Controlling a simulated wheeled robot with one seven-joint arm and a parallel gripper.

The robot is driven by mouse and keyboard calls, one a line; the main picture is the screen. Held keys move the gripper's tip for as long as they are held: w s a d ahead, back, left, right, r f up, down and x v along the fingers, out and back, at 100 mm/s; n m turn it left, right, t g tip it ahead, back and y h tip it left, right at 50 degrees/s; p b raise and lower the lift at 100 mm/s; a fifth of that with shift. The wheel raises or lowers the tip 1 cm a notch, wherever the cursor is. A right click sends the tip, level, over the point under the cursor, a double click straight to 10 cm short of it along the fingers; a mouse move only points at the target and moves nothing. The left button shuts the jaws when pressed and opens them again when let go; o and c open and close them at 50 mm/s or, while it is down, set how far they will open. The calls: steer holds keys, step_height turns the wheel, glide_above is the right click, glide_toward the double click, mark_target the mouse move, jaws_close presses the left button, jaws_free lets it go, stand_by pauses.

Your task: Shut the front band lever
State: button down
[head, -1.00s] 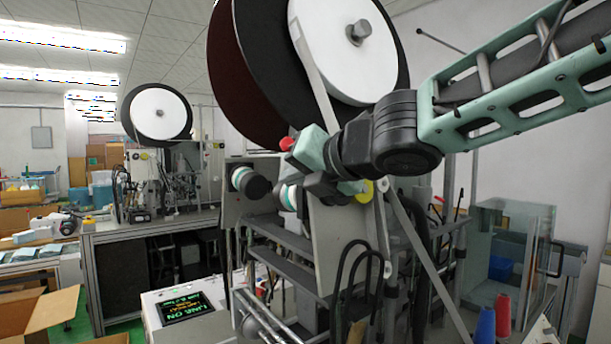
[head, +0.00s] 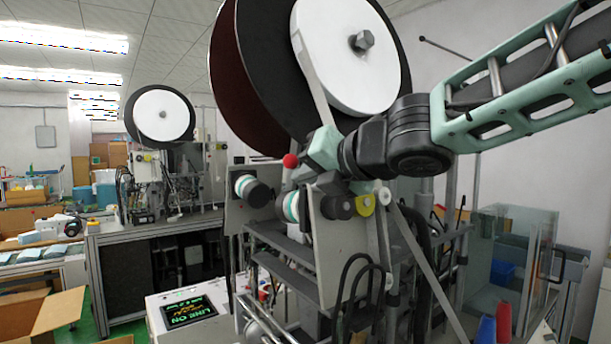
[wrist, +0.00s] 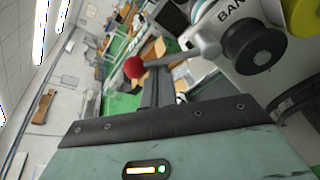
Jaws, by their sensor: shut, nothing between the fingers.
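The band lever shows as a red ball knob (head: 290,160) above a white-and-green roller (head: 292,205) on the machine's front plate. In the wrist view the red knob (wrist: 133,67) is on a short grey arm (wrist: 158,65) running right to a white housing (wrist: 208,32) marked "BAN…". My gripper (head: 300,180) is shut and empty, pointing down and left, close beside the knob. In the wrist view its dark fingers (wrist: 157,88) reach up just right of the knob. I cannot tell if they touch the lever. Part of the lever arm is hidden in the head view.
A large reel (head: 350,60) hangs just above my wrist. A grey roller and a yellow roller (head: 362,205) sit right of the lever. Another roller (head: 250,190) is at the left. A slanted strip (head: 430,265) runs down right. A screen box (head: 190,310) stands below.

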steer(key=shift+w+r+m, duration=0.1)
steer(key=shift+r+m, duration=0.15)
steer(key=shift+m, duration=0.25)
steer(key=shift+w+d+r+m+y+p, duration=0.25)
steer(key=shift+w+d+r+m+p, duration=0.4)
steer(key=shift+m, duration=0.95)
steer(key=shift+w+d+r+m+y+p, duration=0.3)
steer(key=shift+m+p, duration=0.55)
steer(key=shift+m, duration=0.75)
steer(key=shift+w+d+r+m+y+p, duration=0.15)
steer(key=shift+w+d+r+m+p, duration=0.45)
steer(key=shift+m, duration=1)
steer(key=shift+s, duration=0.15)
